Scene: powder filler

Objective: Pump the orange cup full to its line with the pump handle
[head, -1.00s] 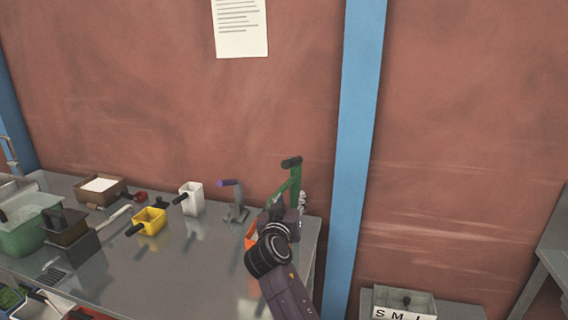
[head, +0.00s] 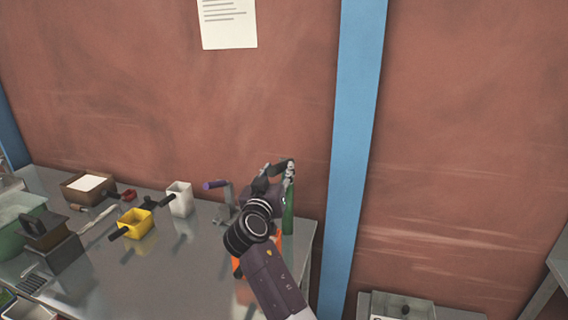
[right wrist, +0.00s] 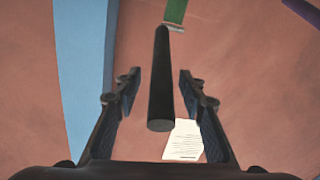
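The green pump (head: 289,215) stands near the right end of the metal table, partly behind my right arm. Its black handle (right wrist: 161,85) lies between the two fingers of my right gripper (head: 278,172) in the right wrist view, with gaps on both sides. The gripper is open around the handle. The green lever (right wrist: 176,11) shows at the handle's far end. The orange cup (head: 237,268) is mostly hidden behind my right forearm; only its edges show and its fill level is hidden. My left gripper is out of view.
A grey stand with a purple handle (head: 214,185) is just left of the pump. A blue post (head: 355,150) rises beyond the table's right end.

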